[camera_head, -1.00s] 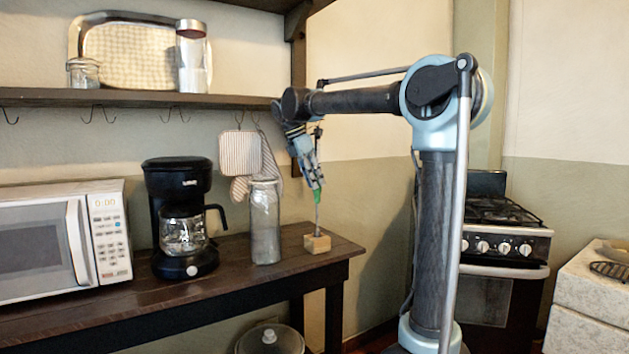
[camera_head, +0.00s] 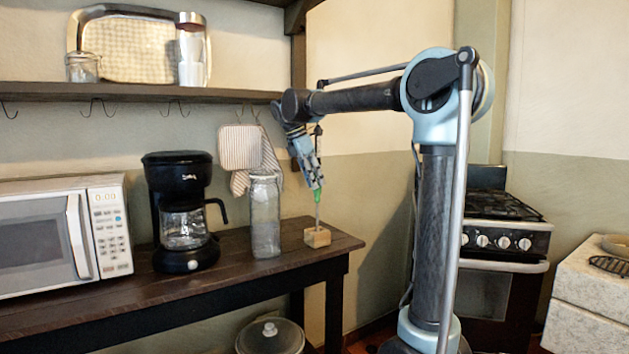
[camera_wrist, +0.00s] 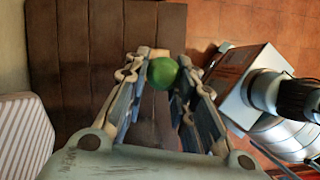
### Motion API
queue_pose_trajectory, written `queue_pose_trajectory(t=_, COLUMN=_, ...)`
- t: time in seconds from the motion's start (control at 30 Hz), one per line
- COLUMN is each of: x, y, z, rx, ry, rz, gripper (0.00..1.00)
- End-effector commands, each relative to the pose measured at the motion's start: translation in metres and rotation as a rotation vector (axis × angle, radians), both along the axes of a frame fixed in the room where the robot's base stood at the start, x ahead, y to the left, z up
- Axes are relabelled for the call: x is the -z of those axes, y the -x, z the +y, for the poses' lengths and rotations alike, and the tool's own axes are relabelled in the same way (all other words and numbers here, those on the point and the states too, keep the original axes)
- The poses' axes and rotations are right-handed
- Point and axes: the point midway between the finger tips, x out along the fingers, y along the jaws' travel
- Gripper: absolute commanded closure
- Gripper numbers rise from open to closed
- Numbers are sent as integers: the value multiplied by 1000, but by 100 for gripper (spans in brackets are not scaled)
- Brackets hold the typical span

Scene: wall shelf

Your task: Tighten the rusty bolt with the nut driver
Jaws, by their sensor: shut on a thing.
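My gripper (camera_head: 315,183) is shut on the green handle of the nut driver (camera_head: 317,196), above the right end of the wooden table. The driver's thin metal shaft points down to a small wooden block (camera_head: 317,238) on the table. In the wrist view, the round green end of the nut driver (camera_wrist: 163,73) shows between the fingers of my gripper (camera_wrist: 160,85). The rusty bolt cannot be made out; the driver's tip meets the block's top, and I cannot tell whether it sits over the bolt.
A tall glass jar (camera_head: 265,215) stands just left of the block. A coffee maker (camera_head: 183,212) and a microwave (camera_head: 62,237) are farther left. The stove (camera_head: 502,255) is at the right.

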Motion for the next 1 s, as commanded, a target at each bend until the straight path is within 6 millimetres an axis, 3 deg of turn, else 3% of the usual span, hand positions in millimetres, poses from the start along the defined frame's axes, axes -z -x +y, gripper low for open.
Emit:
queue_pose_trajectory(t=0.53, x=11, y=0, z=0, rx=0, ry=0, rz=0, gripper=100)
queue_pose_trajectory(t=0.57, x=11, y=0, z=0, rx=0, ry=0, rz=0, gripper=74)
queue_pose_trajectory(t=0.67, x=11, y=0, z=0, rx=0, ry=0, rz=0, gripper=53)
queue_pose_trajectory(t=1.0, x=10, y=0, z=0, rx=0, ry=0, rz=0, gripper=53)
